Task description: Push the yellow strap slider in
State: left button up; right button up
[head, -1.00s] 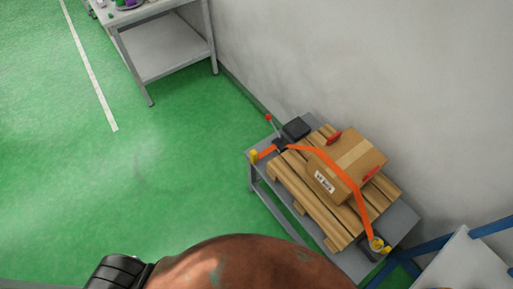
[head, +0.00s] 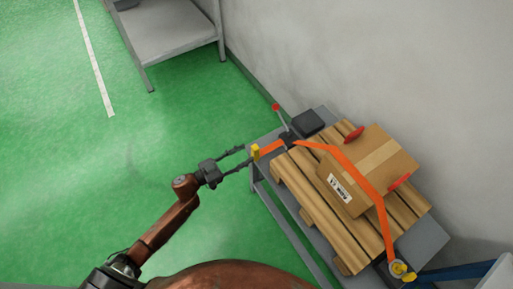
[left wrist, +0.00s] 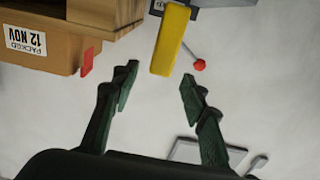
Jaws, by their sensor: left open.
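The yellow strap slider (head: 255,152) sits at the near-left end of the orange strap (head: 364,178), at the left edge of the grey bench (head: 425,240). My left gripper (head: 246,158) is open, with its fingertips close to the slider. In the left wrist view the yellow slider (left wrist: 171,42) points down toward the gap between the open fingertips (left wrist: 160,73). I cannot tell whether a finger touches it. The strap runs over a cardboard box (head: 345,160) on a wooden pallet (head: 300,185). My right gripper is out of view.
A red-knobbed lever (head: 276,107) stands just beyond the slider, and a black block (head: 307,122) lies behind it. More yellow parts (head: 402,270) are at the strap's other end. A wall (head: 380,70) rises behind the bench. Green floor (head: 130,150) is clear on the left.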

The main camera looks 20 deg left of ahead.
aim_at(252, 150)
pick_arm(q)
jog(key=b+x, duration=0.1)
jog(key=x, duration=0.3)
jog(key=shift+w+d+f, duration=0.2)
jog(key=shift+w+d, duration=0.05)
jog(key=shift+w, duration=0.05)
jog(key=shift+w+d+b, duration=0.3)
jog(key=shift+w+d, duration=0.05)
jog(key=shift+w, duration=0.15)
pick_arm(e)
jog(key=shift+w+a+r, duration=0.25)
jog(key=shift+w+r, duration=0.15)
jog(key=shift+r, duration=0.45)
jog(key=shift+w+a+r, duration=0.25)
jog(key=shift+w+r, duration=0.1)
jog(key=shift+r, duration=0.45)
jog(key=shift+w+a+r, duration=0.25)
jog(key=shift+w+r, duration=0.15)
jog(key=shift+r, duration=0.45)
pick_arm(q)
jog(key=shift+r, duration=0.1)
jog(key=shift+c, duration=0.3)
grip_shut()
